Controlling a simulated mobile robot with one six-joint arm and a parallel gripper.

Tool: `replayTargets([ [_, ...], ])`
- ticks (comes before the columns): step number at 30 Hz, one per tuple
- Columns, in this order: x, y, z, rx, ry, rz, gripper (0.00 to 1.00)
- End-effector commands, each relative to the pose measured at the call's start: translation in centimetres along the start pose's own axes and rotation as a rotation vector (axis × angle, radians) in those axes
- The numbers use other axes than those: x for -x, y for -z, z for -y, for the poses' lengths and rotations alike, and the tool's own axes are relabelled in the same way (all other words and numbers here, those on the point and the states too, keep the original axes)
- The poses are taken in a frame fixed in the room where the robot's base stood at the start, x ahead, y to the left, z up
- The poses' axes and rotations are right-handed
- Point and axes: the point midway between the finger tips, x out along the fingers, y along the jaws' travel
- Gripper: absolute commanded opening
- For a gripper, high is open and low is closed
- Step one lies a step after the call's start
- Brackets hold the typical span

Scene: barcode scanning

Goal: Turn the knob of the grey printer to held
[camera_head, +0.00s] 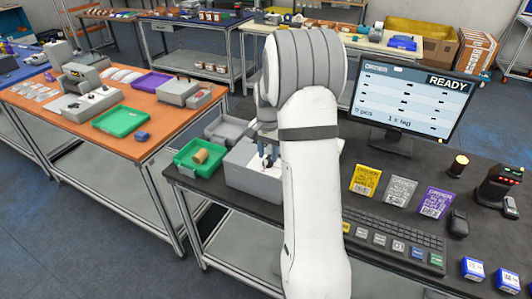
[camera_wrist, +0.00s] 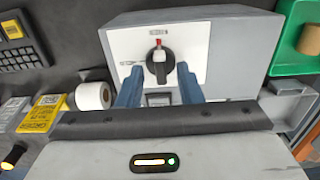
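The grey printer (camera_head: 245,176) stands on the dark table, partly hidden by my white arm. In the wrist view the printer (camera_wrist: 232,48) shows a white front panel with a black knob (camera_wrist: 160,66). The knob has a red mark at its top, pointing about straight up in this view toward a small label. Another small label lies to its left; neither can be read surely. My gripper (camera_wrist: 158,82) is open. Its two blue-grey fingers lie to either side of the knob with gaps visible; I cannot tell how far they are from the panel.
A green tray (camera_head: 183,160) with a tan roll (camera_head: 201,156) stands left of the printer. A white roll (camera_wrist: 93,96) is close beside the printer. A monitor (camera_head: 408,98) reading READY, a keyboard (camera_head: 390,240) and coloured cards (camera_head: 366,181) are to the right.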

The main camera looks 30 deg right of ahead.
Motion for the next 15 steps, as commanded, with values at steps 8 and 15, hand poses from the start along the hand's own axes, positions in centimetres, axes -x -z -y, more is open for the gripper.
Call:
replayTargets([
  [8, -0.9, -0.03, 0.04, 0.001, 0.0, -0.001, 0.33],
  [15, -0.87, -0.05, 0.05, 0.002, 0.0, -0.001, 0.22],
])
